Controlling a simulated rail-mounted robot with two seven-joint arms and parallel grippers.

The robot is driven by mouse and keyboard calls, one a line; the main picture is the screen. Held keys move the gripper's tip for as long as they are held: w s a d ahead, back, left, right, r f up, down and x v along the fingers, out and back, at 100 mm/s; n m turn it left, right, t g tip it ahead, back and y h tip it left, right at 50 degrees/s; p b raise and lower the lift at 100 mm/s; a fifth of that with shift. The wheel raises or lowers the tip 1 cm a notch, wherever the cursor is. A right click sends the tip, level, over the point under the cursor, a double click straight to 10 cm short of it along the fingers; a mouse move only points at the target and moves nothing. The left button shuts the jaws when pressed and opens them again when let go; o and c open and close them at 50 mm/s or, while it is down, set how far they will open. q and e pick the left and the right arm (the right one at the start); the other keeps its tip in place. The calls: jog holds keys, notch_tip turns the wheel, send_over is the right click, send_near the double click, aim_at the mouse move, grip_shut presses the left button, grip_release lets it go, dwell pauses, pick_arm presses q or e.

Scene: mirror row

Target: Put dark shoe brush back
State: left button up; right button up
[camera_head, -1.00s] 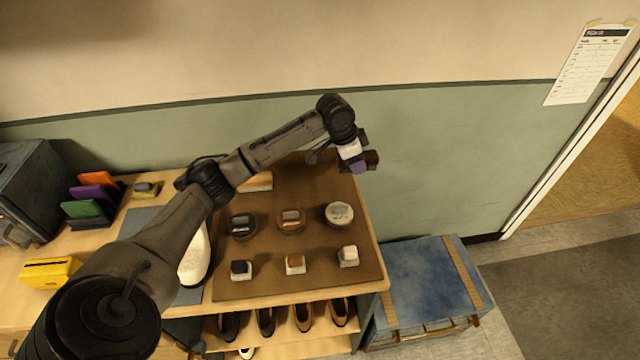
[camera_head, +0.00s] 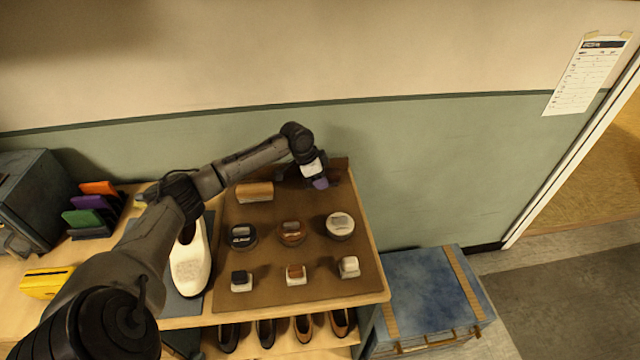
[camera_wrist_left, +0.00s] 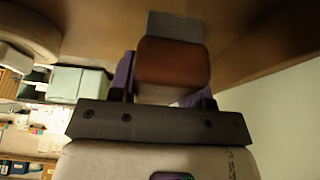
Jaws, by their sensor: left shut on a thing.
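My left gripper (camera_head: 321,182), with purple finger pads, is shut on the dark shoe brush (camera_head: 334,177). It is over the far right corner of the brown mat (camera_head: 230,291), close to the wall. In the left wrist view the brush (camera_wrist_left: 172,64) shows as a reddish-brown block with grey bristles, held between the pads. I cannot tell whether the bristles touch the mat. A lighter wooden brush (camera_head: 254,192) lies on the mat to the left of the gripper. My right gripper is not in view.
Several tins stand in a row on the mat, such as the right one (camera_head: 340,224), with small blocks (camera_head: 296,274) in front. A white shoe (camera_head: 190,262) stands left of the mat. A blue chest (camera_head: 430,295) is on the floor at right.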

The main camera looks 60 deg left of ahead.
pick_arm(q)
jog(key=shift+f, duration=1.4)
jog(key=shift+f, duration=0.15)
jog(key=o, duration=0.9)
jog(key=v, duration=1.2)
